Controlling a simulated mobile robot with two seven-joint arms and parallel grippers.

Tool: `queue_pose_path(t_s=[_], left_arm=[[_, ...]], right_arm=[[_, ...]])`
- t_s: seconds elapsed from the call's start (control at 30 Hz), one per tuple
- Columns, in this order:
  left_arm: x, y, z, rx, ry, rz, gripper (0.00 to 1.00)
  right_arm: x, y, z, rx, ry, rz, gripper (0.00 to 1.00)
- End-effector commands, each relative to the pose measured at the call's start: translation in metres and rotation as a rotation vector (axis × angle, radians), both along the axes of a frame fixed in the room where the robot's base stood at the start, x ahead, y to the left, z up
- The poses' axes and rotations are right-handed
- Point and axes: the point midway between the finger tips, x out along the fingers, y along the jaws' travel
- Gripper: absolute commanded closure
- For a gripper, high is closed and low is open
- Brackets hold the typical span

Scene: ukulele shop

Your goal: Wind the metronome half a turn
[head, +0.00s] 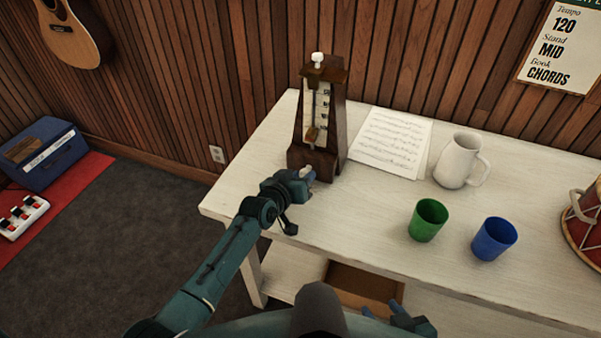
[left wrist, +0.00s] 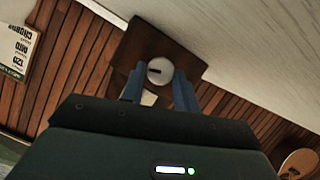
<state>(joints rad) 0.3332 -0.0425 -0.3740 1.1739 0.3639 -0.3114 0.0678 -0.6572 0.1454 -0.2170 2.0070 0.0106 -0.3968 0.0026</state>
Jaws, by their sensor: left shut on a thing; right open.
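The dark wooden metronome (head: 334,118) stands upright at the table's back left, with a pale scale, a pendulum arm and a white knob (head: 318,59) on top. My left gripper (head: 306,174) is low at its front. In the left wrist view, the blue fingers (left wrist: 159,86) are shut on a round white winding knob (left wrist: 160,70) with a dark slot mark, against the brown metronome body (left wrist: 150,42). In the head view the fingers mostly hide this knob. My right gripper (head: 391,314) is open and empty at the bottom edge, below the table's front.
Sheet music (head: 394,142) lies right of the metronome on the white table (head: 365,205). A white pitcher (head: 455,162), a green cup (head: 428,220), a blue cup (head: 493,239) and a red drum (head: 585,225) stand further right. A wall poster (head: 560,48) reads Tempo 120, Stand MID, Book CHORDS.

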Motion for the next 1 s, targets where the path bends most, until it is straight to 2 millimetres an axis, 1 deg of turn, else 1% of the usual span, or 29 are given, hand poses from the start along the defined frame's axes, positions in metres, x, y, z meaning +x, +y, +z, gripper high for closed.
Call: queue_pose_path(t_s=[0.43,0.47,0.7,1.0], left_arm=[[-0.0001,-0.0002,-0.0004,0.011,-0.005,0.001,0.92],[-0.0002,-0.0002,-0.0003,0.011,-0.005,0.001,0.68],[-0.0002,-0.0001,-0.0002,0.010,-0.004,0.001,0.48],[-0.0016,0.0008,0.0006,0.010,-0.004,0.001,0.47]], right_arm=[[-0.0003,0.0018,0.0006,0.005,0.003,-0.004,0.55],[-0.0005,0.0017,0.0006,0.005,0.003,-0.004,0.55],[-0.0029,0.0011,-0.0007,0.002,0.008,0.000,0.55],[-0.0060,0.0006,-0.0014,-0.001,0.013,0.004,0.55]])
